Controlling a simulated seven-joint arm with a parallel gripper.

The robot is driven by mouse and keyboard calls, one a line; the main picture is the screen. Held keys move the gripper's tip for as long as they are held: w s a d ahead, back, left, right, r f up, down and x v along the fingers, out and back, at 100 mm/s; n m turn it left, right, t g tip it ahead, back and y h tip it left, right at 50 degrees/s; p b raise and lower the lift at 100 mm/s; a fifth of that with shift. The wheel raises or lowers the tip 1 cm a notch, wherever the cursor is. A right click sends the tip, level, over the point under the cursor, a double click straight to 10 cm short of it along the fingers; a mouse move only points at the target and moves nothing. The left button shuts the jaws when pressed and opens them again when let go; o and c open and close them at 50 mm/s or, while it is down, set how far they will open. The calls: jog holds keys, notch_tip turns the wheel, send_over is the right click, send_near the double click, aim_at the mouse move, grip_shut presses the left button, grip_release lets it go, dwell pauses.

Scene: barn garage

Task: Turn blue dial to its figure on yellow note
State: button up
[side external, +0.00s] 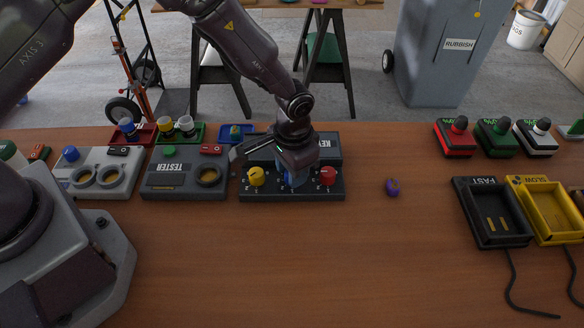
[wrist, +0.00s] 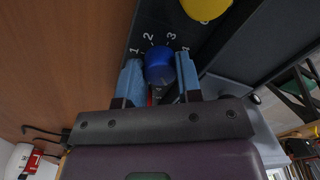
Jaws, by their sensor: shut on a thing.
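The blue dial (side external: 293,180) is the middle one of three on a black panel (side external: 248,195), between a yellow dial (side external: 256,176) and a red dial (side external: 327,175). My gripper (side external: 290,172) points down over it and hides most of it in the side view. In the wrist view the blue dial (wrist: 160,66) sits between the two blue-grey fingers of my gripper (wrist: 160,78), which is shut on it. White figures 1, 2, 3 and 4 show around the dial. Its pointer cannot be made out. I cannot make out a yellow note in either view.
A grey tester box (side external: 185,182) stands left of the panel. A small purple object (side external: 392,187) lies to the right. Black and yellow chargers (side external: 490,213) with cables are at the far right. The wooden table (side external: 300,260) in front is clear.

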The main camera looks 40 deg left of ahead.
dwell(0.3)
jog(key=o, duration=0.6)
jog(key=shift+o, duration=0.2)
notch_tip(320, 180, up, 13)
jog(key=shift+d, duration=0.25)
jog(key=shift+s, duration=0.1)
jog(key=s+a+r+n+t, duration=0.1)
jog(key=s+a+r+t, duration=0.1)
jog(key=s+a+r, duration=0.5)
jog(key=s+a+r+n+t, duration=0.1)
jog(key=s+a+r+t, duration=0.2)
jog(key=s+a+r, duration=0.4)
jog(key=s+r, duration=0.5)
jog(key=s, duration=0.3)
jog(key=shift+a+t, duration=0.15)
jog(key=shift+t, duration=0.15)
